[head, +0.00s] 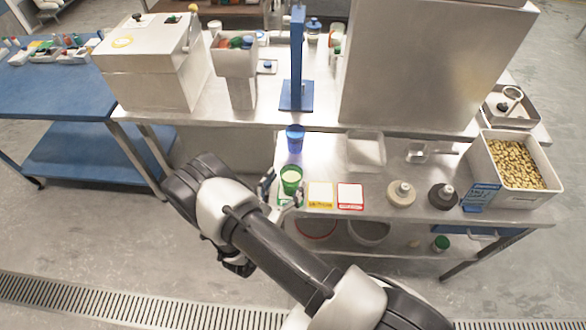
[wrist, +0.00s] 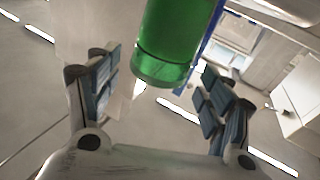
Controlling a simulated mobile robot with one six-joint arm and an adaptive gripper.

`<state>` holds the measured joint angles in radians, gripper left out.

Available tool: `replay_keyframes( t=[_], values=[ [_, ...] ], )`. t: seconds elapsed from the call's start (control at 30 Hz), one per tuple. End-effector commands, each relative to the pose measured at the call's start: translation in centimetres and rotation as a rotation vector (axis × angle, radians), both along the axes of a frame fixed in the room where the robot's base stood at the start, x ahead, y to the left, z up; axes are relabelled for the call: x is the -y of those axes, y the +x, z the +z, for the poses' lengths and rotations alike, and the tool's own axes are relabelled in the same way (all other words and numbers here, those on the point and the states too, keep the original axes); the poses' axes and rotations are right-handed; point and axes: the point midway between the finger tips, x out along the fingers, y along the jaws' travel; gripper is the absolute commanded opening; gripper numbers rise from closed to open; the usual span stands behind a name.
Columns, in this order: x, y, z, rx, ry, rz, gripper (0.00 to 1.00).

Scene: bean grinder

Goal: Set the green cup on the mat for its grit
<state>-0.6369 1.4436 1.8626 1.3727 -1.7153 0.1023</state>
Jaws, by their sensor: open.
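The green cup (head: 291,178) stands upright at the left end of the steel bench, with pale contents showing inside. A green-edged mat (head: 284,201) lies at its foot, partly hidden by my gripper. The cup appears to stand on or at the back edge of that mat; I cannot tell exactly. My gripper (head: 283,189) is open, one finger on each side of the cup in the head view. In the wrist view the green cup (wrist: 168,42) is between and beyond the open fingers, with gaps on both sides.
A yellow mat (head: 320,195) and a red mat (head: 350,197) lie to the right. A blue cup (head: 295,138) stands behind the green cup. A tan-based weight-like item (head: 401,194), a dark one (head: 441,196) and a bean bin (head: 513,165) are further right.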

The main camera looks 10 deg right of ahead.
Motion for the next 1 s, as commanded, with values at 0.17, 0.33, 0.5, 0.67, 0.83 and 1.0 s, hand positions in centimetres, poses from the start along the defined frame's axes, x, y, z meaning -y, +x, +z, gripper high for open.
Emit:
replay_keyframes(
  t=[0.17,0.33,0.5,0.67,0.83,1.0],
  values=[
    [-2.5,-2.7,-0.3,0.000,-0.002,0.005,0.73],
    [-3.7,-4.2,-0.6,-0.001,-0.001,0.002,0.73],
    [-3.9,-4.6,-0.7,0.000,-0.001,-0.002,0.73],
    [-3.9,-4.6,-0.7,0.000,-0.001,-0.002,0.73],
    [-3.9,-4.6,-0.7,0.000,-0.001,-0.002,0.73],
    [-3.9,-4.6,-0.7,-0.001,-0.001,-0.001,0.73]
  ],
)
